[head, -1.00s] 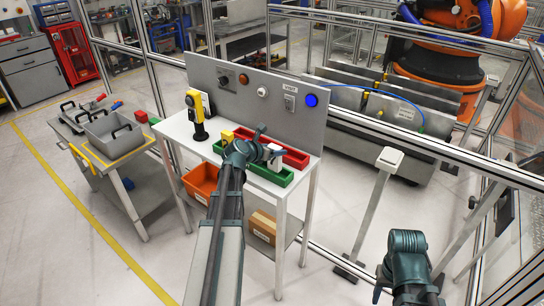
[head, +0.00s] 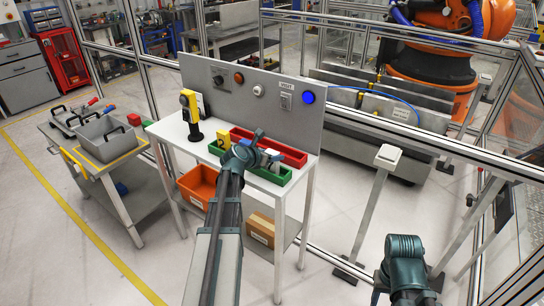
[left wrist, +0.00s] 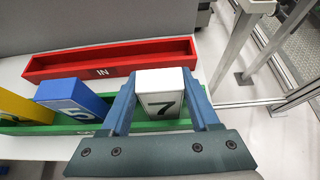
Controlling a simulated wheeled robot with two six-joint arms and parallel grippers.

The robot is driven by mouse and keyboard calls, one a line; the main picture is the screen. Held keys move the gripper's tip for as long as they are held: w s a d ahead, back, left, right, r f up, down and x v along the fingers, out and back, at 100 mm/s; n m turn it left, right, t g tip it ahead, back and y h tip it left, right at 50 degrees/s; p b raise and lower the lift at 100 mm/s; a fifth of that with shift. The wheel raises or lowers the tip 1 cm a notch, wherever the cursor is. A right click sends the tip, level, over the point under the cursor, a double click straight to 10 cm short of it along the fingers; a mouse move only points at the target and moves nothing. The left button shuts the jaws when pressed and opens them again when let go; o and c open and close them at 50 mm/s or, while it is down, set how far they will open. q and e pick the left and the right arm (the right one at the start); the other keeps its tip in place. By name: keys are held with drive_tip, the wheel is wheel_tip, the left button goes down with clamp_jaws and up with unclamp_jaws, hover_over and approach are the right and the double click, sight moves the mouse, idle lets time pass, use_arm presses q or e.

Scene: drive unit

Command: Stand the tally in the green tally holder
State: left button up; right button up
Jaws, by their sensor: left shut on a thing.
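A white tally (left wrist: 160,92) marked 7 is between the fingers of my left gripper (left wrist: 163,100), which is shut on it. In the left wrist view it looks upright, over the right part of the green tally holder (left wrist: 75,129). Its lower end is hidden, so I cannot tell whether it touches the holder. A blue tally (left wrist: 72,98) marked 5 and a yellow tally (left wrist: 22,106) stand in the holder further left. In the head view my left gripper (head: 266,156) is over the green holder (head: 268,173). My right arm shows at the lower right, its gripper out of view.
A red holder (left wrist: 105,62) marked IN lies behind the green one on the white table (head: 170,128). A grey panel (head: 225,90) with a blue light (head: 307,97) rises behind. A yellow and black device (head: 191,113) stands at the table's left.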

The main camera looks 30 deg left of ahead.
use_arm(q)
drive_tip(key=o, duration=1.4)
drive_tip(key=shift+s+r+p, duration=0.2)
drive_tip(key=shift+r+p, duration=0.1)
drive_tip(key=shift+p, duration=0.15)
drive_tip(key=p+v, duration=0.5)
drive_tip(key=v, duration=0.6)
drive_tip(key=shift+s, duration=0.3)
